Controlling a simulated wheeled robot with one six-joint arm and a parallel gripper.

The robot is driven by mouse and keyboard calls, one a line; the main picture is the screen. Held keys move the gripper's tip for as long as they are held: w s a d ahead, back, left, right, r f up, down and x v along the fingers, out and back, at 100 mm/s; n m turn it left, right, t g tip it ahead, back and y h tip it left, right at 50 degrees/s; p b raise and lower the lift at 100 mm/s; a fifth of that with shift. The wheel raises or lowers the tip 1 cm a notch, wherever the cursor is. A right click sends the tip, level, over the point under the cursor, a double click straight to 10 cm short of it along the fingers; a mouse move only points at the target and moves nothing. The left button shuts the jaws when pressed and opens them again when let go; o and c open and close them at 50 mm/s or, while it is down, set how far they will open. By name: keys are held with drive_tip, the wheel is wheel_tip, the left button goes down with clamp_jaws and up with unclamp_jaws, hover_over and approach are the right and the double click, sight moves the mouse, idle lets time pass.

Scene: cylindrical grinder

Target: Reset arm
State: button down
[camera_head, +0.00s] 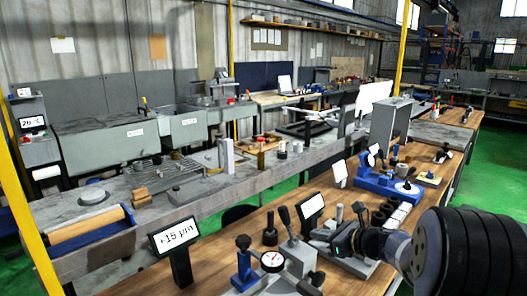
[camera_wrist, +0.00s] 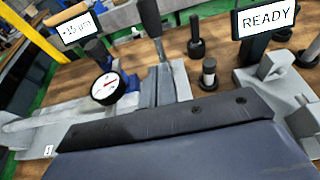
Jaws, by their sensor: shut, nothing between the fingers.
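My arm reaches in from the right edge of the head view. My gripper (camera_head: 322,243) is low over the wooden bench, close to the dial gauge fixture, its fingers shut and empty. A dark blue-grey block with a black edge fills the bottom of the wrist view; I cannot tell if it is part of my gripper. The dial gauge (camera_head: 272,261) has a white face and stands left of my gripper; it also shows in the wrist view (camera_wrist: 107,88). Parts of the bench behind my arm are hidden.
A "+15 µm" display (camera_head: 175,236) stands at the bench front. A "READY" display (camera_wrist: 266,19) shows in the wrist view. A blue fixture (camera_head: 385,182) and dark cylinders lie beyond my gripper. A grey grinder bed (camera_head: 215,190) runs behind. Green floor (camera_head: 500,190) is clear at right.

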drive_tip(key=s+f+b+v, duration=0.1)
drive_tip(key=f+v, duration=0.1)
drive_tip(key=v, duration=1)
drive_tip(key=shift+s+f, duration=0.15)
drive_tip(key=shift+s, duration=0.3)
drive_tip(key=shift+d, duration=0.15)
